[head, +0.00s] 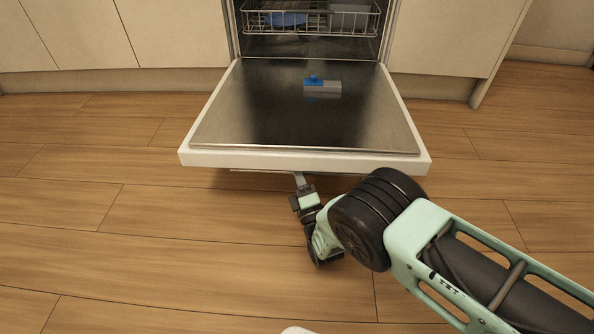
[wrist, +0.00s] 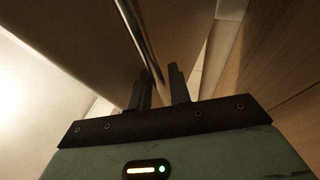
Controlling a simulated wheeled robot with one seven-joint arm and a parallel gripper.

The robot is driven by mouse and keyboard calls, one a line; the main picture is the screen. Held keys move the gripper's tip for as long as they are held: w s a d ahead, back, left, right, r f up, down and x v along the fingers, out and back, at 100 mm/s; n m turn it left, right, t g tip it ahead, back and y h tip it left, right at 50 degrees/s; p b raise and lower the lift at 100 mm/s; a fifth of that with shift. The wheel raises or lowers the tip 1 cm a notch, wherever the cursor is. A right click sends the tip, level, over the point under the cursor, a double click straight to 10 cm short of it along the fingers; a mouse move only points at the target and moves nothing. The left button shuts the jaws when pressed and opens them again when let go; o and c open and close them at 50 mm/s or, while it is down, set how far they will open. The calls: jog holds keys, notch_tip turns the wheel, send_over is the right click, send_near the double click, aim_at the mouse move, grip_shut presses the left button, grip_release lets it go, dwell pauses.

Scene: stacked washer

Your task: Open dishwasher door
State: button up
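The dishwasher door (head: 300,105) is swung down and lies about flat, with its metal inner face up and its white front edge towards me. A thin bar handle (head: 258,171) shows just under that front edge. My gripper (head: 299,180) is below the front edge, partly hidden by the door. In the wrist view the handle (wrist: 138,35) runs down towards the space between my gripper's fingers (wrist: 160,76). The two fingers stand apart, with a gap showing between them. I cannot tell whether either finger touches the bar.
The dishwasher's wire rack (head: 310,20) with a blue item is inside the opening. A blue and grey dispenser (head: 322,86) is on the door's inner face. Pale cabinets (head: 175,35) flank the dishwasher. The wooden floor (head: 150,245) is clear in front and to the left.

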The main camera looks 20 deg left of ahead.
jog(key=s+d+p, duration=0.8)
jog(key=s+p, duration=0.1)
jog(key=p, duration=0.1)
jog(key=shift+s+d+f+p, duration=0.25)
jog(key=shift+s+d+p, duration=0.05)
jog(key=shift+s+p, duration=0.1)
jog(key=shift+r, duration=0.1)
